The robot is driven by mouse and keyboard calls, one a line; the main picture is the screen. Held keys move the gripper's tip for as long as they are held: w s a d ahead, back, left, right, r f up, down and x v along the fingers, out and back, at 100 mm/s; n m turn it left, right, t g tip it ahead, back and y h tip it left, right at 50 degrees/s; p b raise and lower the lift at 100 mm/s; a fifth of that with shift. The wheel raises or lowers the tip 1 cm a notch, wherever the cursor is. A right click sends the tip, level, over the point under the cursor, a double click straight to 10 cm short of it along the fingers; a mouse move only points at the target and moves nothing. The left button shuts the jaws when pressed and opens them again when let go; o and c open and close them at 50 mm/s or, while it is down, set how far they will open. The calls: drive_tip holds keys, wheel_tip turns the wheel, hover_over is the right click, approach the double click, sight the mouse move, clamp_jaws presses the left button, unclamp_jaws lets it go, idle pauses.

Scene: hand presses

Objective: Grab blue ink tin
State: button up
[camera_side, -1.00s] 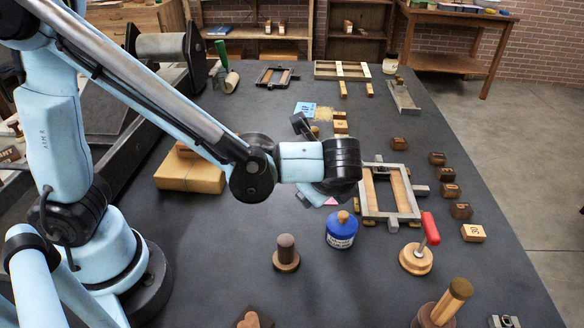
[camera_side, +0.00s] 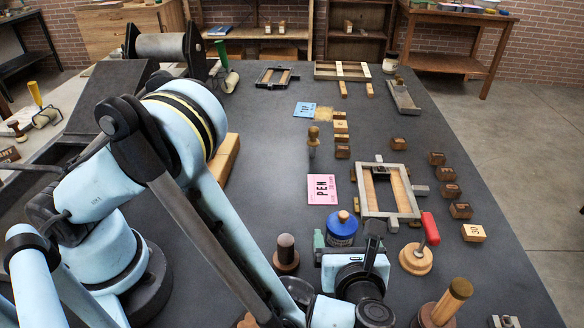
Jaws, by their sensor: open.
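The blue ink tin (camera_side: 342,227) stands upright on the dark table, with a tan knob on its lid. Its lower front is partly hidden by my gripper. My gripper (camera_side: 346,242) is open and low on the camera's side of the tin. One finger shows at the tin's left and the dark other finger at its right. The tin appears between them, but I cannot tell whether either finger touches it.
A dark round-knobbed stand (camera_side: 286,252) is close at left. A red-handled tool on a wooden base (camera_side: 417,257) is close at right. A metal frame (camera_side: 366,212) lies just behind, and a pink PEN card (camera_side: 322,189) behind left.

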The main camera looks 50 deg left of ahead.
sight(343, 236)
drive_tip(key=x, duration=0.4)
drive_tip(key=shift+w+a+f, duration=0.15)
drive_tip(key=shift+w+a, duration=0.1)
drive_tip(key=c, duration=1.2)
drive_tip(key=shift+c, duration=0.2)
